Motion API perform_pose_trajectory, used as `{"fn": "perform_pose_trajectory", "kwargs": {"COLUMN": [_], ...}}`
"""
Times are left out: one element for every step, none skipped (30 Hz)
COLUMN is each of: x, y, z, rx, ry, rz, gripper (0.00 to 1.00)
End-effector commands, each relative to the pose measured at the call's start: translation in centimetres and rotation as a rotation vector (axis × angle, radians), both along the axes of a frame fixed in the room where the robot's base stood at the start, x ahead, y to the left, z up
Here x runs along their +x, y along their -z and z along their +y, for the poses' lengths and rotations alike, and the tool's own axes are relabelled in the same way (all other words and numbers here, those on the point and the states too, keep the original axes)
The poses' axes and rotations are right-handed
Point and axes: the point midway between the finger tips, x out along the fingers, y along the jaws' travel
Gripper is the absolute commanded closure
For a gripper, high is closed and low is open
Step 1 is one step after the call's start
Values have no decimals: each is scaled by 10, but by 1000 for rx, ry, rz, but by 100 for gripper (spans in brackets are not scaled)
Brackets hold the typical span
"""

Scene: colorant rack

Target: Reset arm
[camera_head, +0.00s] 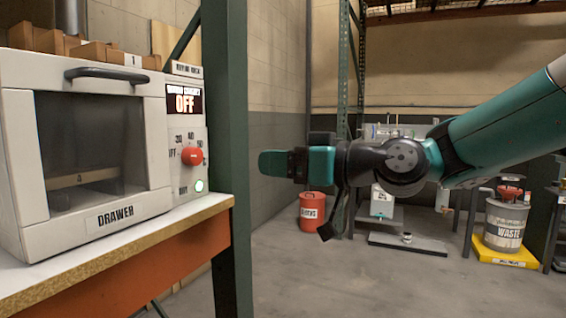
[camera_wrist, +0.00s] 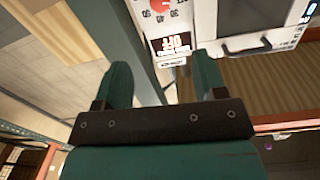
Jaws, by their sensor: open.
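My gripper (camera_wrist: 163,82) is open and empty in the wrist view, its two green fingers apart. In the head view my gripper (camera_head: 275,163) is seen from the side, held in the air to the right of a green upright post. My arm reaches in from the right, and nothing touches the fingers. In the wrist view the oven-like machine lies beyond the fingertips.
The green post (camera_head: 228,120) stands close beside my gripper. A red drum (camera_head: 312,207) and a waste bin (camera_head: 505,224) stand behind. The middle floor is clear.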

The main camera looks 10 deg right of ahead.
Motion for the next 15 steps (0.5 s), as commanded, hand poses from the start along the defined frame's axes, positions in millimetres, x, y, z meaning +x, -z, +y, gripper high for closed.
{"fn": "perform_pose_trajectory", "kwargs": {"x": [0,0,0,0,-1,-5,-9,-16,-27,-38,-50,-69,-84,-99,-119], "y": [0,0,0,0,2,5,10,16,28,39,52,70,84,97,114], "z": [0,0,0,0,1,4,7,11,16,20,23,26,27,26,23], "rx": [0,0,0,-2,-5,-18,-34,-55,-95,-132,-175,-236,-285,-332,-393], "ry": [0,0,0,-1,-4,-11,-20,-33,-51,-67,-84,-102,-114,-121,-126], "rz": [0,0,0,3,7,24,45,74,127,176,234,318,385,450,535], "gripper": [35,35,35,35,35,35,35,35,35,35,35,35,35,35,35]}}
